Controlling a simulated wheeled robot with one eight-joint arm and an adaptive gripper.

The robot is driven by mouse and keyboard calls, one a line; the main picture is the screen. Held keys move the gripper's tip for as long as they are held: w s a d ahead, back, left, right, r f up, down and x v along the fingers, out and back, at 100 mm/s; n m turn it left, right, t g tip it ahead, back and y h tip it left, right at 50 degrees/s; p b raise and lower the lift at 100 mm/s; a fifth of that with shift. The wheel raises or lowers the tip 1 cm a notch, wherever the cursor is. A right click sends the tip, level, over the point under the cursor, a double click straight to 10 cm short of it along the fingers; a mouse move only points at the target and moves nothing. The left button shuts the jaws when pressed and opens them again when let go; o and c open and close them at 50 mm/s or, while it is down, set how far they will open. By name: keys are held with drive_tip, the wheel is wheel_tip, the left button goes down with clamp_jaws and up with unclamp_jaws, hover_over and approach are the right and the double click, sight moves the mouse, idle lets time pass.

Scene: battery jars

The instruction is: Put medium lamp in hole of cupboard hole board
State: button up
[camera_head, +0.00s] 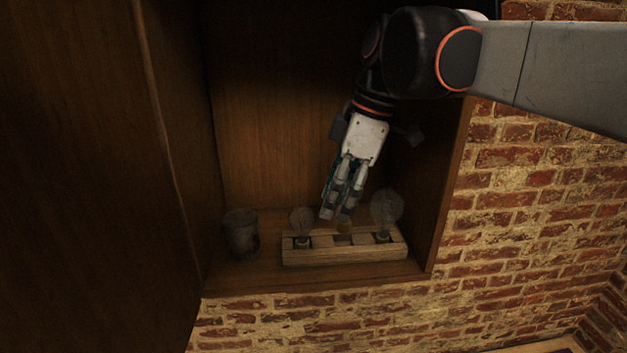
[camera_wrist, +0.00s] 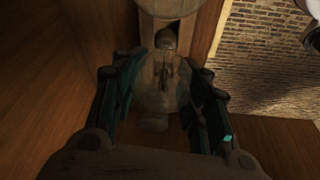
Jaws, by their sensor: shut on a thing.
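My gripper (camera_head: 338,208) reaches down into the cupboard and is shut on the medium lamp. The lamp's yellowish base (camera_head: 344,228) shows just under the fingers, at the middle of the wooden hole board (camera_head: 345,256). I cannot tell whether the base is in the hole or just above it. In the wrist view, the clear bulb of the medium lamp (camera_wrist: 157,100) lies between the teal finger pads, with its base toward the board. Much of the bulb is hidden by the fingers in the head view.
A smaller lamp (camera_head: 302,220) stands upright at the board's left, and a larger lamp (camera_head: 386,210) at its right, close to my fingers. A glass jar (camera_head: 241,234) stands left of the board. Cupboard walls enclose both sides; the right wall (camera_head: 451,190) is near my arm.

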drive_tip(key=shift+f+b, duration=0.95)
drive_tip(key=shift+f, duration=0.7)
idle(1.0)
drive_tip(key=o, duration=1.3)
drive_tip(key=shift+r, duration=0.1)
